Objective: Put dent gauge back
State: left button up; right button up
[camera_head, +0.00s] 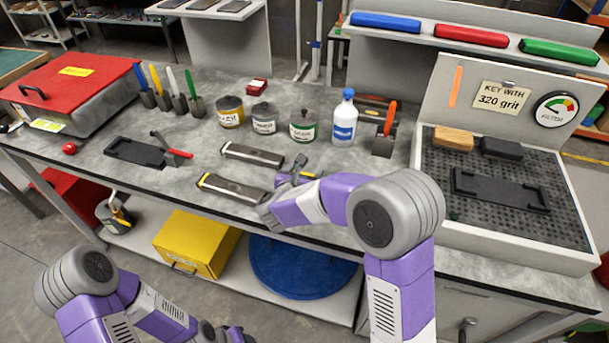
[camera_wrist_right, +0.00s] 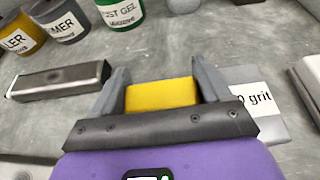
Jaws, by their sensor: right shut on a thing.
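My right gripper (camera_head: 299,166) is over the grey workbench, in front of the jars and bottle. In the right wrist view my right gripper (camera_wrist_right: 160,85) has its fingers on both sides of a plain yellow block (camera_wrist_right: 161,93), shut on it. I take this block to be the dent gauge; its lower part is hidden behind the gripper body. In the head view the held yellow piece shows only small between the fingers. My left arm is low at the bottom left, away from the bench top; its fingertips are out of view.
Two grey bars (camera_head: 252,155) (camera_head: 232,190) lie left of my right gripper. Jars (camera_head: 231,112) and a white bottle (camera_head: 344,122) stand behind. A perforated box (camera_head: 570,225) is at right.

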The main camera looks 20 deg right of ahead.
jog(key=shift+r, duration=0.1)
jog(key=o, duration=1)
jog(key=shift+f, duration=0.2)
jog(key=shift+r, duration=0.25)
jog(key=p+v, duration=0.2)
jog(key=v, duration=1)
jog(key=shift+p, duration=0.35)
jog(key=shift+f, duration=0.15)
